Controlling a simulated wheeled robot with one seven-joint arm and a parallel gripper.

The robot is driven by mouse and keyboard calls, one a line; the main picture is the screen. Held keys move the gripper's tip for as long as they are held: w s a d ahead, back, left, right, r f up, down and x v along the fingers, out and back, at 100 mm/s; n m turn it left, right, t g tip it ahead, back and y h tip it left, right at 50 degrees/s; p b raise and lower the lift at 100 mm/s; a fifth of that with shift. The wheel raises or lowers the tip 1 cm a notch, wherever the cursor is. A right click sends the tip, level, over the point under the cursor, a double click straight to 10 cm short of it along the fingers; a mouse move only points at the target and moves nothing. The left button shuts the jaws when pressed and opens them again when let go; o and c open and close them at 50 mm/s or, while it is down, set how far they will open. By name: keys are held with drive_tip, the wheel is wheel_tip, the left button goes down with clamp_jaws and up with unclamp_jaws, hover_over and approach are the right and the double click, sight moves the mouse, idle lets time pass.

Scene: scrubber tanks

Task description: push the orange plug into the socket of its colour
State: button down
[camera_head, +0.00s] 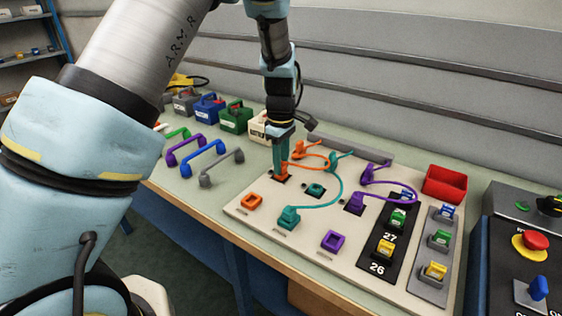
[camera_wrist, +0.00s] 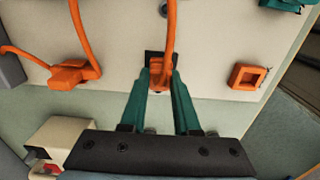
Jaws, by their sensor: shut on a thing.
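The orange plug (camera_wrist: 157,70) is between the teal fingers of my gripper (camera_wrist: 160,88) in the wrist view. It sits at a black square recess (camera_wrist: 149,57) in the pale board; I cannot tell how deep it is. In the head view my gripper (camera_head: 281,160) points down at the same spot, with the orange plug (camera_head: 284,173) at its tips. The orange socket (camera_head: 251,201) is an empty square frame nearer the board's front left edge. It also shows in the wrist view (camera_wrist: 248,76), right of the fingers and apart from the plug.
An orange cable (camera_head: 320,157) loops from the plug to a fixed orange end (camera_wrist: 68,75). A red bin (camera_head: 445,184) stands at the right.

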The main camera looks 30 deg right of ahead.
drive_tip(key=c, duration=0.6)
unclamp_jaws()
drive_tip(key=shift+f, duration=0.1)
drive_tip(key=shift+o, duration=0.5)
drive_tip(key=o, duration=0.4)
wheel_tip(320, 180, up, 9)
drive_tip(key=p, duration=0.7)
drive_tip(key=shift+f, duration=0.25)
